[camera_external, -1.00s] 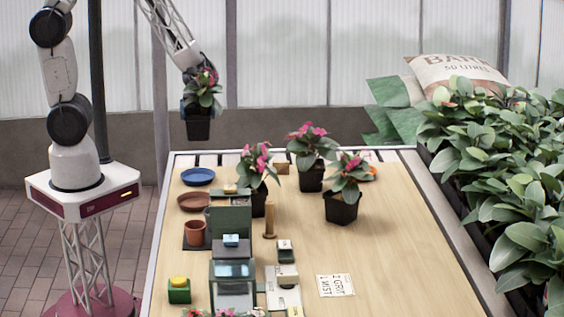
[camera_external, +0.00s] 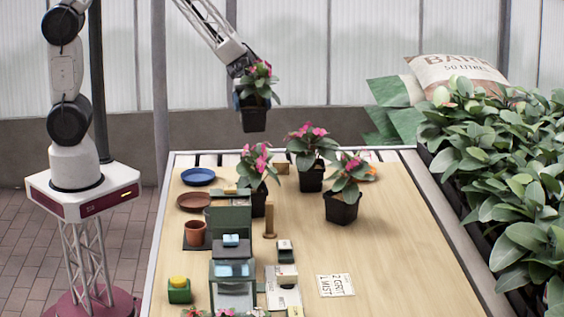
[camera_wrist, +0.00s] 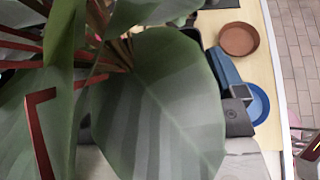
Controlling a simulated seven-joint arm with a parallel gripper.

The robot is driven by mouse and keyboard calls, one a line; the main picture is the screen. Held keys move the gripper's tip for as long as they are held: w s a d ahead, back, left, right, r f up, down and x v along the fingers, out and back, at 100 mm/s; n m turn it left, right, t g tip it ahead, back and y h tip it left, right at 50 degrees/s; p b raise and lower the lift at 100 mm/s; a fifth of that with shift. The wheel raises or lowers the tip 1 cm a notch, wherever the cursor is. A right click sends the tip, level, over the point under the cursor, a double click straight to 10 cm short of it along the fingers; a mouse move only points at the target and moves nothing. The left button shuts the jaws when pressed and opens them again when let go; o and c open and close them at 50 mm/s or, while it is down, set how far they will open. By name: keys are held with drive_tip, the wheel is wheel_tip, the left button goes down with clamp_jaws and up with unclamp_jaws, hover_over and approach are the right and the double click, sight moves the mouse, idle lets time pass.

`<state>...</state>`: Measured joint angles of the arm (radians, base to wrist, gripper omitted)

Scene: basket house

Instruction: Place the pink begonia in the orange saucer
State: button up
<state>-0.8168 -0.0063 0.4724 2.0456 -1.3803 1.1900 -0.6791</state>
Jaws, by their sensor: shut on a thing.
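My gripper (camera_external: 243,97) is shut on a potted plant with pink flowers (camera_external: 259,82). It holds the plant upright, its black pot (camera_external: 254,120) in the air above the table's back edge. In the wrist view, this plant's big green leaves (camera_wrist: 160,110) cover the left and middle, hiding the pot. An orange saucer (camera_external: 370,174) shows partly at the table's back right, mostly hidden behind another pink-flowered plant (camera_external: 349,178). I cannot tell from the pictures which plants are begonias.
Two more pink-flowered potted plants (camera_external: 312,146) (camera_external: 257,167) stand near the back. A blue saucer (camera_external: 198,176) and a brown saucer (camera_external: 194,202) lie at the left; the wrist view shows both.

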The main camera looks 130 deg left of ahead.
drive_tip(key=w+a+n+t+y, duration=0.2)
drive_tip(key=w+a+n+y, duration=0.1)
drive_tip(key=w+a, duration=1.95)
hover_over(357, 174)
wheel_tip(357, 174, down, 5)
drive_tip(key=shift+f, duration=0.4)
drive_tip(key=shift+f, duration=0.1)
wheel_tip(357, 174, down, 6)
drive_tip(key=shift+f, duration=1.9)
drive_tip(key=shift+f, duration=0.15)
drive_tip(key=o, duration=0.8)
